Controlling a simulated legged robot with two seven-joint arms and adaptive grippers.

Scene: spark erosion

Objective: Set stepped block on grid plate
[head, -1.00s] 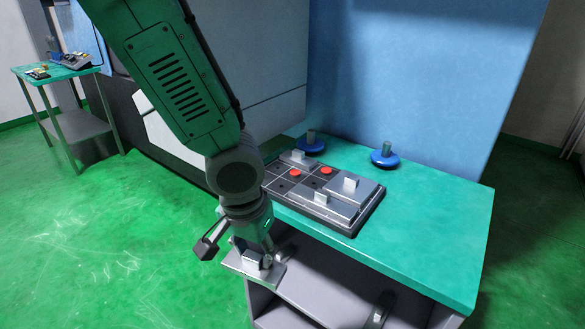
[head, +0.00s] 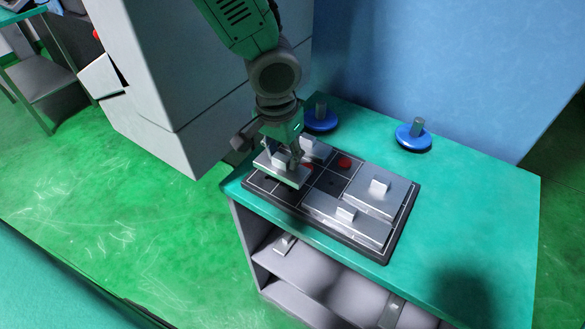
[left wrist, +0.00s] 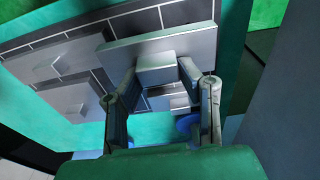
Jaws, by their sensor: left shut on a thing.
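The grey stepped block (head: 279,175) hangs from my left gripper (head: 289,160), which is shut on its upright grip tab. The block is over the left front end of the dark grid plate (head: 388,248), roughly level; I cannot tell whether it touches the plate. In the left wrist view the stepped block (left wrist: 200,46) shows with its tab between the fingertips of the left gripper (left wrist: 157,75), and the grid plate (left wrist: 140,20) lies behind it. The gripper and block hide part of the plate. My right gripper is not in view.
Other grey tabbed blocks sit on the plate at the right (head: 392,200), front (head: 335,224) and back (head: 318,148). A red disc (head: 343,162) marks the plate. The bench's right side is clear.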

